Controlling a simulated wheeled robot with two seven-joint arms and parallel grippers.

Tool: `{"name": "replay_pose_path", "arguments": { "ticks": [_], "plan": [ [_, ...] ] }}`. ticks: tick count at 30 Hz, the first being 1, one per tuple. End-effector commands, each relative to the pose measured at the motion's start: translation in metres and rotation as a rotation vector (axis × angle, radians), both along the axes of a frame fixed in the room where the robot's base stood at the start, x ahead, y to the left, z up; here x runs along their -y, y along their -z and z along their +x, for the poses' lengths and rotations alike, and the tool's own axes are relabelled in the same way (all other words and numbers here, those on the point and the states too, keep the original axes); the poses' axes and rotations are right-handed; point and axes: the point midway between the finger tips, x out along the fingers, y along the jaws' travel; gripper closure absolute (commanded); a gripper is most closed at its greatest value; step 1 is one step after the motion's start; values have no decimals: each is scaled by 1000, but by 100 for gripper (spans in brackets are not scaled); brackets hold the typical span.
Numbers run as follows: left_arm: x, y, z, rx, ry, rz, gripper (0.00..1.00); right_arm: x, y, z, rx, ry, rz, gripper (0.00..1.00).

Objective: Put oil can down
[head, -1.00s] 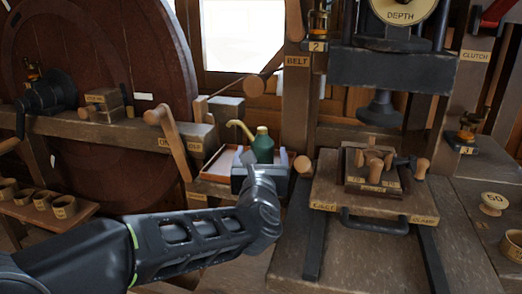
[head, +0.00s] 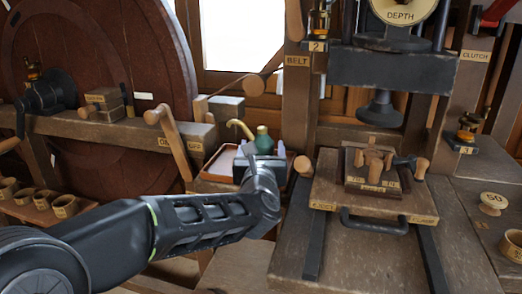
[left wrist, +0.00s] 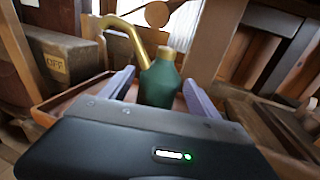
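The green oil can (head: 264,142) has a brass cap and a curved brass spout pointing left. It stands upright over the small wooden tray (head: 213,176) beside the press; its base is hidden by my gripper. My left gripper (head: 261,152) is at the can from the near side, with one finger on each side of it. In the left wrist view the oil can (left wrist: 158,84) is between the two pale fingers (left wrist: 160,92), which look spread with narrow gaps to its sides. The tray's rim (left wrist: 70,98) shows at left there. My right gripper is not in view.
A wooden lever (head: 173,140) stands left of the tray. The press bed (head: 370,205) with its handle and clamp block is close on the right. A post (head: 296,105) marked BELT rises behind. Several small cups (head: 38,199) stand on a shelf at far left.

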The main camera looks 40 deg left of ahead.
Motion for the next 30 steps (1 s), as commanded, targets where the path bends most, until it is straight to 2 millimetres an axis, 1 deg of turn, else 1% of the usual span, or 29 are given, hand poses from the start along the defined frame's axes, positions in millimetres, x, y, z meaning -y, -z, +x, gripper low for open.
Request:
{"name": "replay_pose_path", "arguments": {
  "ticks": [1,2,25,30],
  "plan": [
    [0,0,0,0,0,0,34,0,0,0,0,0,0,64],
    [0,0,0,0,0,0,37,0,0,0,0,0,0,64],
    [0,0,0,0,0,0,100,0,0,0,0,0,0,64],
    [0,-1,0,2,0,1,100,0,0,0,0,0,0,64]
  ]
}}
